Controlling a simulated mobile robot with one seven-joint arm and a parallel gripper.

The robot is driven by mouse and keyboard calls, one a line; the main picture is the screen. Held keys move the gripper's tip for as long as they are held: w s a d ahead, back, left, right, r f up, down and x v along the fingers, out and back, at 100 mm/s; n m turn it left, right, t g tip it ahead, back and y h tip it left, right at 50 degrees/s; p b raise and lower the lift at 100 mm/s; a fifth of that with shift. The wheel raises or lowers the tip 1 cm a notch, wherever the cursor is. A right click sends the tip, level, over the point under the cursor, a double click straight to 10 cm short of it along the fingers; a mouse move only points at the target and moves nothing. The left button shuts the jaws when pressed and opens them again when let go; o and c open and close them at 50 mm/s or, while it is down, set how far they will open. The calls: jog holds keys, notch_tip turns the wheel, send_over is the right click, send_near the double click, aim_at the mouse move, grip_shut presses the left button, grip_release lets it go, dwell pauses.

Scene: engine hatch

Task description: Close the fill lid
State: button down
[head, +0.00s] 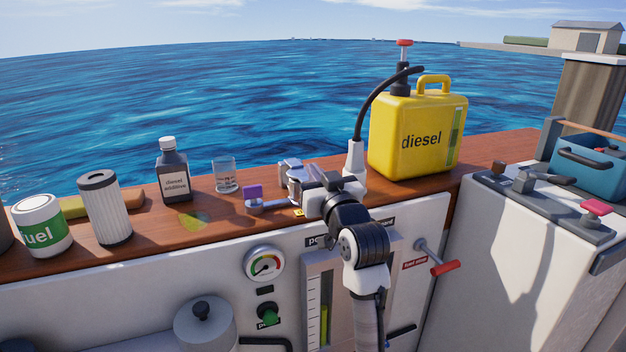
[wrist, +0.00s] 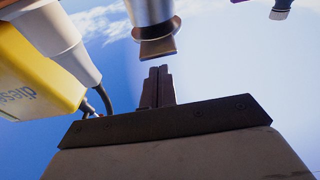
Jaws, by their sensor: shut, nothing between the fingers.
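The metal fill fitting (head: 296,178) stands on the wooden top, just left of my gripper in the head view. A small silver flap that looks like its lid (head: 289,164) shows at its upper left; its exact angle is hard to tell. In the wrist view a metal cylinder (wrist: 152,10) with a flat brownish tab (wrist: 157,48) is at the top centre. My gripper (head: 308,186) has its fingers together and empty. In the wrist view the fingertips (wrist: 158,72) are just below the tab, with a small gap in the picture. My wrist partly hides the fitting in the head view.
The yellow diesel can (head: 410,135) with its black hose and pale nozzle (head: 355,158) stands close right of my gripper. A purple-topped piece (head: 253,191), a glass (head: 226,175) and an additive bottle (head: 174,172) are to the left. A red-handled lever (head: 445,268) sticks out below right.

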notch_tip(320, 180, down, 2)
jog(key=shift+s+f+t+b, duration=0.15)
jog(key=shift+t+b, duration=0.35)
jog(key=shift+b, duration=0.25)
jog(key=shift+f+b, duration=0.5)
jog(key=shift+b, duration=0.1)
jog(key=shift+f, duration=0.1)
